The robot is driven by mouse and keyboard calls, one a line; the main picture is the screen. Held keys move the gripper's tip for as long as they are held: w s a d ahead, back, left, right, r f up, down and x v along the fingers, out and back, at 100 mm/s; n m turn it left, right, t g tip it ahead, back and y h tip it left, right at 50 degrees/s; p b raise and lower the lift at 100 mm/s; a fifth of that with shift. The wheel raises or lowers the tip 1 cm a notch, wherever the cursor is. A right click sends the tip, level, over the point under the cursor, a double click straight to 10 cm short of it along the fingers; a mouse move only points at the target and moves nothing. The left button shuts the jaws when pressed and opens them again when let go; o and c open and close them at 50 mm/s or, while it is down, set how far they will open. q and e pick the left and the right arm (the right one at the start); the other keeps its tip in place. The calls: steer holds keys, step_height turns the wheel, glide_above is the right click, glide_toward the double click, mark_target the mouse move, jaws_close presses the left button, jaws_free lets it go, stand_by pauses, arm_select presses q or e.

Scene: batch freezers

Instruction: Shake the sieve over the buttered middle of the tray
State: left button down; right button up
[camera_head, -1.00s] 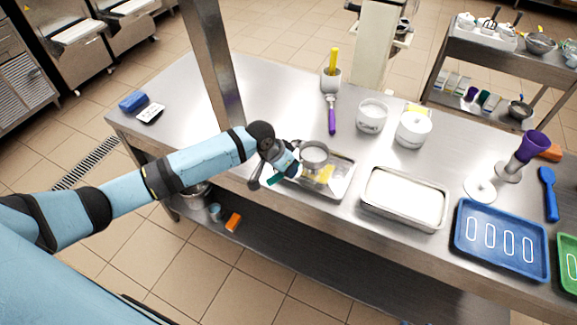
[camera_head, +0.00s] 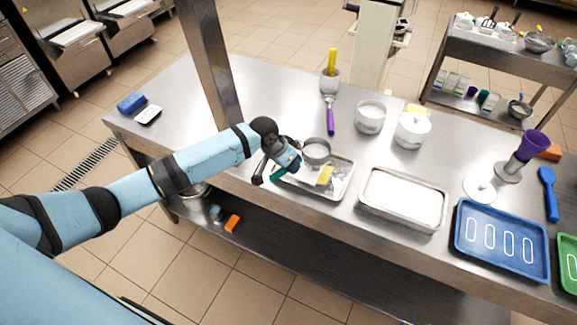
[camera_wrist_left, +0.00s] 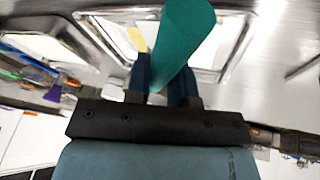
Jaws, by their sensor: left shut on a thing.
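The sieve (camera_head: 316,150) is a round grey metal bowl with a teal handle (camera_head: 278,174). My left gripper (camera_head: 292,166) is shut on the handle, which shows large between the fingers in the left wrist view (camera_wrist_left: 183,35). The sieve is held above the far part of the small metal tray (camera_head: 340,191) and hides some of it. A yellow patch (camera_head: 324,176), looking like the buttered middle, shows just below the sieve's near rim. The bowl's contents are pale and hard to make out. My right gripper is not in view.
A larger metal pan (camera_head: 383,211) of white stuff stands right of the tray, then a blue tray (camera_head: 500,240). A metal post (camera_head: 214,65) rises at the left.

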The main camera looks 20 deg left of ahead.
mark_target(285, 172)
arm_select(q)
steer(key=s, duration=0.3)
steer(key=shift+s+a+r, duration=0.1)
steer(key=shift+r, duration=0.05)
steer(key=w, duration=0.3)
steer(key=shift+w, duration=0.4)
steer(key=s, duration=0.4)
steer(key=shift+w, duration=0.45)
steer(key=w, duration=0.3)
steer(key=s, duration=0.4)
steer(key=shift+w, duration=0.15)
